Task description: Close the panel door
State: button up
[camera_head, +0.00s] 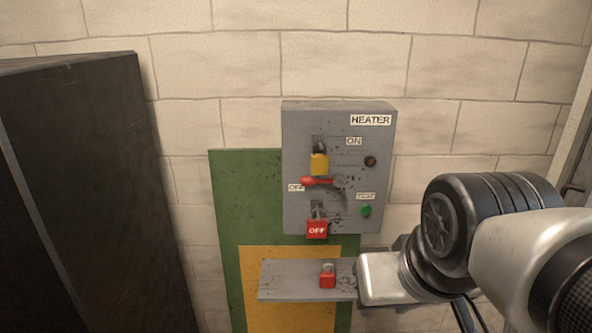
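A grey box labelled HEATER (260,128) is mounted on a green and yellow backboard on the wall. The white end of my arm, with my gripper (386,279), is at the lower right, beside the shelf under the box. The fingers are hidden, so I cannot see if they are open or holding anything.
A tall black cabinet (95,190) fills the left side. A green TEST button (366,211) and a dark lamp (370,161) are on the box's right. Wall is clear above.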

aim_at(571, 165)
jog(key=k+z, duration=0.2)
jog(key=z, duration=1.3)
jog(key=i+j+u, duration=0.2)
jog(key=i+j, duration=0.4)
